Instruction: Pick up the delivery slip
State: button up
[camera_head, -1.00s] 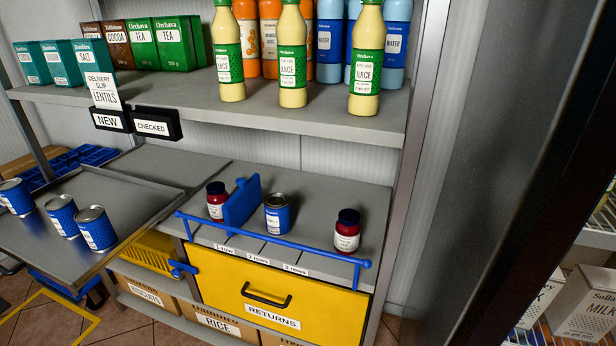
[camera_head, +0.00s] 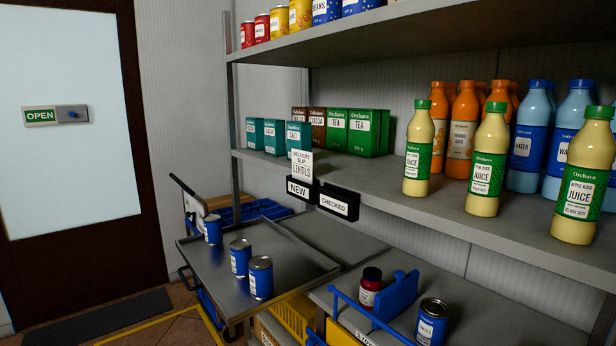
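The delivery slip (camera_head: 302,164) is a small white card reading "DELIVERY SLIP LENTILS". It stands upright in the black holder labelled "NEW" (camera_head: 299,190), at the front edge of the middle shelf. A second black holder labelled "CHECKED" (camera_head: 338,202) is just to its right and shows no card in it. My gripper is not in view.
A grey tray (camera_head: 290,262) with several blue cans juts out below the slip. Teal, brown and green boxes (camera_head: 337,132) stand behind it on the shelf (camera_head: 400,178). Juice bottles (camera_head: 418,150) stand to the right. A door marked "OPEN" (camera_head: 65,115) is at left.

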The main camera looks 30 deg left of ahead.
aim_at(302, 162)
jog(key=i+j+u, duration=0.15)
jog(key=u, duration=0.25)
jog(key=i+j+u, duration=0.15)
jog(key=u, duration=0.2)
jog(key=i+j+u, duration=0.1)
jog(key=u, duration=0.3)
jog(key=i, duration=0.05)
